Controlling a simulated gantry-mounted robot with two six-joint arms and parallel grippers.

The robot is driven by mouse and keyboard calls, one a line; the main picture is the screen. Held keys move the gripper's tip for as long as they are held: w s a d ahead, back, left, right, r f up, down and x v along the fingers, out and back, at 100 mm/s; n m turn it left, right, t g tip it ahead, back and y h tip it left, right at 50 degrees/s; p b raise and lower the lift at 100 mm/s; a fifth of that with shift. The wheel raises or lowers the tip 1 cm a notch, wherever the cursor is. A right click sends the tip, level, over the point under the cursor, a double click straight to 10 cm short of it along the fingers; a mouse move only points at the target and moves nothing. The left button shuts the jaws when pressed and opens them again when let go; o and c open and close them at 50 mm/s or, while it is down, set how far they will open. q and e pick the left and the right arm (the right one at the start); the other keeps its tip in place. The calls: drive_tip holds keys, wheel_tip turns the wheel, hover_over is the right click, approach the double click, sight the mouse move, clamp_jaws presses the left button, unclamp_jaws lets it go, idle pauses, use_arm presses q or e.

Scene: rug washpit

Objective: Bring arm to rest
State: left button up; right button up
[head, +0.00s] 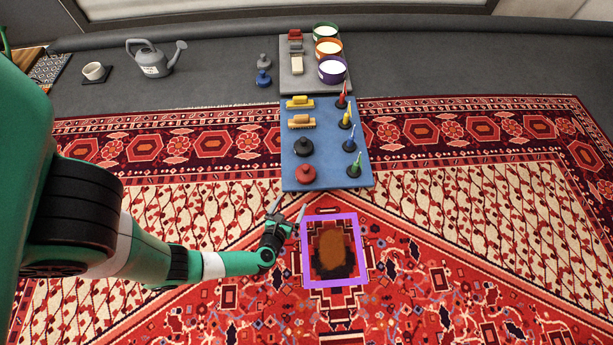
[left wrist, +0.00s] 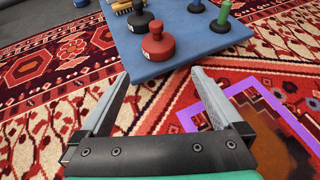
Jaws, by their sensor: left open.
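My left arm comes in from the left over the patterned rug (head: 450,210). Its gripper (head: 288,208) is open and empty, just left of a purple square frame (head: 305,262) that surrounds a brown stain (head: 335,250) on the rug. In the left wrist view the gripper's two fingers (left wrist: 155,95) are spread with only rug between them. The purple frame shows there at the right (left wrist: 272,98), partly hidden by the finger. My right gripper is in neither view.
A blue mat (head: 328,165) beyond the gripper bears a red knob-topped tool (head: 306,173), a black one (head: 304,147), brushes and several coloured pegs. A grey tray (head: 295,85) with paint tins stands behind. A watering can (head: 152,60) is at the back left. The right of the rug is clear.

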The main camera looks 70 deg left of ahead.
use_arm(q)
drive_tip(key=b+x, duration=0.1)
drive_tip(key=x, duration=0.3)
drive_tip(key=shift+d+r, duration=0.1)
idle(0.8)
drive_tip(key=p+v, duration=0.4)
drive_tip(key=v, duration=0.6)
drive_tip(key=shift+p, duration=0.35)
